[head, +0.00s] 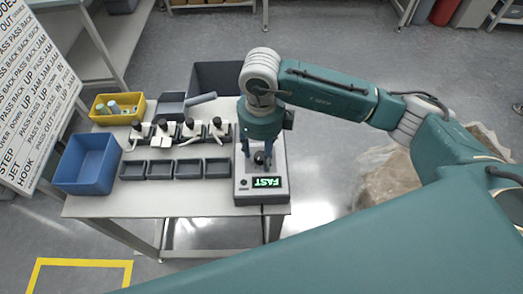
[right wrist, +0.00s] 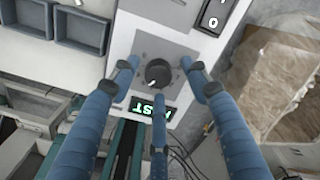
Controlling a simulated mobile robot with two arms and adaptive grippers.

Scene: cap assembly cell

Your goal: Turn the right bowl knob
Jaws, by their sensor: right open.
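My right gripper (head: 258,150) points down over the knob. In the right wrist view its blue fingers (right wrist: 157,80) are spread around the knob, with visible gaps between them and it. It is open and holds nothing. My left gripper is not in view.
Left of the box are several dark small bins (head: 160,170) and a row of black-and-white units (head: 188,130). A blue bin (head: 88,165) and a yellow bin (head: 98,112) are at the left. A rocker switch (right wrist: 213,16) sits near the knob. Brown wrapped goods (head: 385,185) stand right of the table.

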